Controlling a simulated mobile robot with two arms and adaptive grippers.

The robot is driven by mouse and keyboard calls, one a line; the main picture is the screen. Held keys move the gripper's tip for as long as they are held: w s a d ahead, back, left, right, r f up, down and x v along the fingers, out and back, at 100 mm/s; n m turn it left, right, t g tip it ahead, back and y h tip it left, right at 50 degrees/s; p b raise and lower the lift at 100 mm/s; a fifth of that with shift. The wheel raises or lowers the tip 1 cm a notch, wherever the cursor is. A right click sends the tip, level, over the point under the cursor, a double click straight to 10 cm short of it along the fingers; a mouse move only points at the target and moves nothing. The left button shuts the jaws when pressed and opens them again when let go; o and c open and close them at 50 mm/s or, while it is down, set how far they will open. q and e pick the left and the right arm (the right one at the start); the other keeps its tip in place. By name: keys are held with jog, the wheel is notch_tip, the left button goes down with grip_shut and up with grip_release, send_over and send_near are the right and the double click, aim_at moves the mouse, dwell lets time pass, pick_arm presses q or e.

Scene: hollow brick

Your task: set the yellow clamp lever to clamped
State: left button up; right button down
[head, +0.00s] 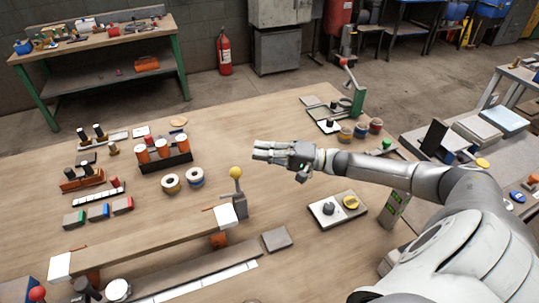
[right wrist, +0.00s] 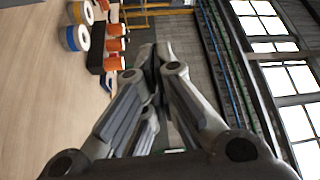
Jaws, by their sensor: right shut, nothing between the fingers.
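The yellow clamp lever (head: 235,173) has a round yellow knob on a short grey stem. It stands roughly upright on a grey clamp block (head: 240,204) at the right end of a long wooden bar (head: 150,240). My right gripper (head: 256,152) is shut and empty. In the picture it is above and to the right of the knob, apart from it, with fingers pointing left. In the right wrist view its fingers (right wrist: 158,62) meet, and the lever does not show. My left gripper is not in view.
Two tape rolls (head: 183,181) and a black rack of orange cylinders (head: 164,152) stand behind the lever. A grey tray (head: 338,209) with a yellow round piece lies to the right. A red ball knob (head: 38,294) shows at the lower left. Bare wood lies right of the lever.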

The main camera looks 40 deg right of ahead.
aim_at(237, 181)
jog(key=a, duration=0.3)
jog(key=a+p, duration=0.1)
jog(key=a, duration=0.2)
jog(key=shift+w+f, duration=0.1)
jog(key=shift+w, duration=0.1)
jog(key=shift+s+n, duration=0.45)
jog(key=shift+n, duration=0.25)
dwell(0.3)
jog(key=s+a+n+y+b, duration=0.2)
jog(key=s+n+y+b, duration=0.1)
jog(key=s+n, duration=0.4)
jog(key=shift+s+f+n+y+b, duration=0.35)
jog(key=shift+s+f+n+y, duration=0.1)
jog(key=shift+y, duration=0.45)
jog(key=shift+s+a+f, duration=0.1)
jog(key=shift+f, duration=0.1)
